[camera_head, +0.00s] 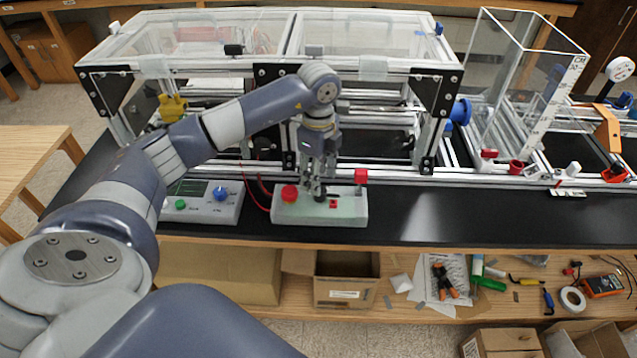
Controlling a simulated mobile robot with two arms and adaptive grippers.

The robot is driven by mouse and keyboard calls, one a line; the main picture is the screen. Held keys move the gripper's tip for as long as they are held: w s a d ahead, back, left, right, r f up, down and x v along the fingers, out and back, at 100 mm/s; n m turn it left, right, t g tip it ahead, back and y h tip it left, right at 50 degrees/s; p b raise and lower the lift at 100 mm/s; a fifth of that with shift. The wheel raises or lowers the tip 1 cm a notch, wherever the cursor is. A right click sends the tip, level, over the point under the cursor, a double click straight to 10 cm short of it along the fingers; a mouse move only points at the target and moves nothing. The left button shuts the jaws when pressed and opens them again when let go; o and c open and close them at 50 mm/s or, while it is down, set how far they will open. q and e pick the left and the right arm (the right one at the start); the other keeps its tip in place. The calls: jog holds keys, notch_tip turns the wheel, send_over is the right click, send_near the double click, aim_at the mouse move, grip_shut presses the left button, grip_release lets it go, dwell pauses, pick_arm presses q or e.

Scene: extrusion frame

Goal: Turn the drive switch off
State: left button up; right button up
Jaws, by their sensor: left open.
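A pale switch box (348,211) sits on the black bench top near its front edge. It carries a red round button (290,193) at its left, a small dark knob around the middle, and a red block (361,177) at its back right. My left gripper (318,190) points down over the middle of this box, open, with its fingertips close to the dark knob. The fingers partly hide the knob, and I cannot tell whether they touch it. I cannot read which part is the drive switch or its position. My right gripper is not in view.
A control box (205,205) with a screen, green button and blue knob stands left of the switch box, with red wires between. The aluminium extrusion frame (390,66) rises close behind. The bench top (450,215) is clear to the right. Tools lie on a lower shelf.

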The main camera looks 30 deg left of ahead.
pick_arm(q)
notch_tip(320, 180, up, 8)
jog(key=shift+d, duration=0.1)
dwell(0.6)
